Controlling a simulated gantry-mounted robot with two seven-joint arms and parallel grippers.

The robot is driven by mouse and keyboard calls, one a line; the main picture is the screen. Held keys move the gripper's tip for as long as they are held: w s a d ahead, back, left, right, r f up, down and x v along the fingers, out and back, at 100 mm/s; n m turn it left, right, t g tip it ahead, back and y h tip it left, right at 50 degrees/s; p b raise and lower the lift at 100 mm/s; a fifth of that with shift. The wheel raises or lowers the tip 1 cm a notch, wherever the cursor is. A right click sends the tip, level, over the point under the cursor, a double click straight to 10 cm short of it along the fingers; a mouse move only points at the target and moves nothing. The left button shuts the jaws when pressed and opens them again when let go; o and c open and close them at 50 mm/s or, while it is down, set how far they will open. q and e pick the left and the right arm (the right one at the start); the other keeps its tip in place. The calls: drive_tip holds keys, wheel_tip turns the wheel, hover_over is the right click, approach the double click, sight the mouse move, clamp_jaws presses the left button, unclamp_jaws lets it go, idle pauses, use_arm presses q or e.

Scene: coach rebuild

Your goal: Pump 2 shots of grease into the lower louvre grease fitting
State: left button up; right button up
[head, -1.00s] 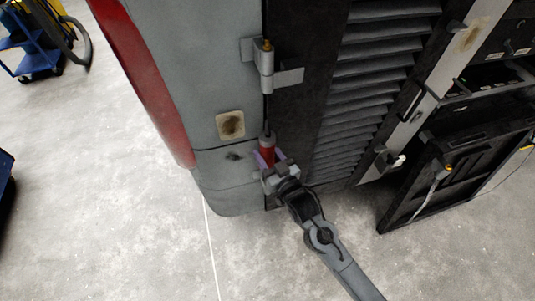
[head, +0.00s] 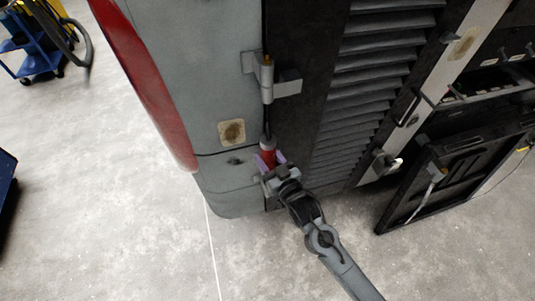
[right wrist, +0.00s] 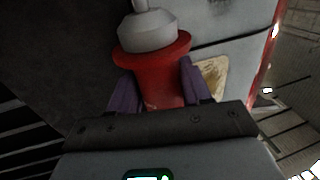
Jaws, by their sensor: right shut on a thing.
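My right gripper (head: 270,163) is shut on a red grease gun (head: 267,156) with a pale grey cap, low at the corner of the coach. In the right wrist view the purple fingers grip both sides of the red body (right wrist: 158,88), and the grey cap (right wrist: 146,33) narrows to a nozzle at the top edge. The nozzle points up along the dark seam below a grey hinge (head: 266,82) with an orange tip (head: 267,58). The grease fitting is not clearly distinguishable, and I cannot tell whether the nozzle touches it. My left gripper is not in view.
Dark louvres (head: 375,75) lie right of the hinge. A stained tan patch (head: 231,132) is on the grey body panel to the left. An open black panel (head: 450,180) stands out at the right. A blue cart (head: 38,62) is far left.

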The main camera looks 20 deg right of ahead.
drive_tip(key=shift+s+a+r+p, duration=0.1)
drive_tip(key=shift+s+p, duration=0.5)
drive_tip(key=shift+s, duration=0.6)
drive_tip(key=shift+s+a+r+p, duration=0.1)
drive_tip(key=shift+s+p, duration=0.5)
drive_tip(key=shift+s, duration=0.55)
drive_tip(key=shift+s+a+f+p, duration=0.15)
drive_tip(key=shift+s+p, duration=0.4)
drive_tip(key=shift+s, duration=0.7)
